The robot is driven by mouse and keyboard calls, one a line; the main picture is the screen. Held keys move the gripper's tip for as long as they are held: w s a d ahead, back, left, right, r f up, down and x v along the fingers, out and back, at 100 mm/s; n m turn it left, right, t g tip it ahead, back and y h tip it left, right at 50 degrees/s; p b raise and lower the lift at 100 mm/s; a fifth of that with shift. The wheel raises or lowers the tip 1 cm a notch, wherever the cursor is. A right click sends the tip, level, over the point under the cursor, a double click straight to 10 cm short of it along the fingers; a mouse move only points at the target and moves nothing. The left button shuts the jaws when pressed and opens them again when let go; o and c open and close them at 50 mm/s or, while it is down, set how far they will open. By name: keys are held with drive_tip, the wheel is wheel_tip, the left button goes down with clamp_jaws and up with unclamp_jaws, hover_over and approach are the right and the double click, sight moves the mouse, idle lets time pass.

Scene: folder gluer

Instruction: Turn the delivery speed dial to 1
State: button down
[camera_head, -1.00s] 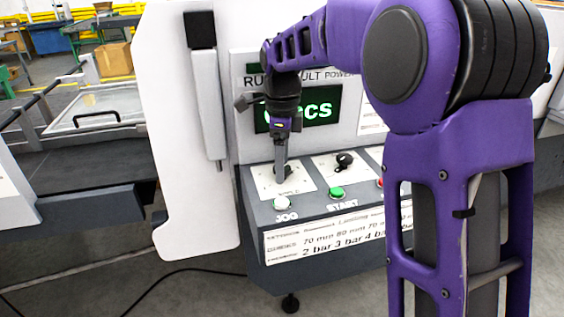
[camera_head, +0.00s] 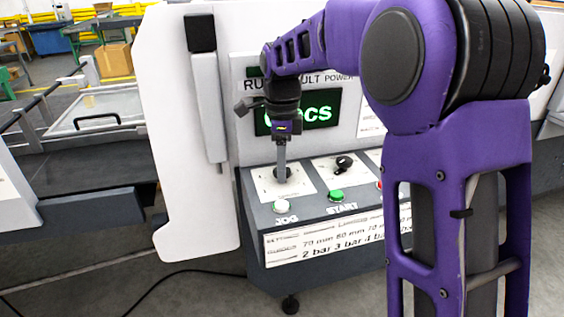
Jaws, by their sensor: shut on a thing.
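The speed dial (camera_head: 289,174) is a small dark knob on a white plate (camera_head: 268,191) at the left of the sloped control panel. My gripper (camera_head: 283,171) points down onto it and is shut on it, covering most of the knob. The dial's pointer and scale numbers are hidden or too small to read.
A second black knob (camera_head: 344,163) stands right of the dial. A white JOG button (camera_head: 279,207) and a green START button (camera_head: 336,195) sit in front. A grey upright handle (camera_head: 209,105) on a white panel (camera_head: 165,130) stands to the left.

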drive_tip(key=n+p, duration=0.2)
drive_tip(key=n, duration=0.2)
drive_tip(key=shift+r, duration=0.2)
drive_tip(key=n+p, duration=0.2)
drive_tip(key=n, duration=0.2)
drive_tip(key=shift+n+p, duration=0.3)
drive_tip(key=shift+n, duration=0.1)
drive_tip(key=n+p, duration=0.1)
drive_tip(key=n, duration=0.2)
drive_tip(key=shift+n, duration=0.3)
drive_tip(key=n, duration=0.4)
drive_tip(key=shift+f+p, duration=0.15)
drive_tip(key=shift+p, duration=0.25)
drive_tip(key=n, duration=0.9)
drive_tip(key=shift+n, duration=0.3)
drive_tip(key=n, duration=0.4)
drive_tip(key=shift+n, duration=2.5)
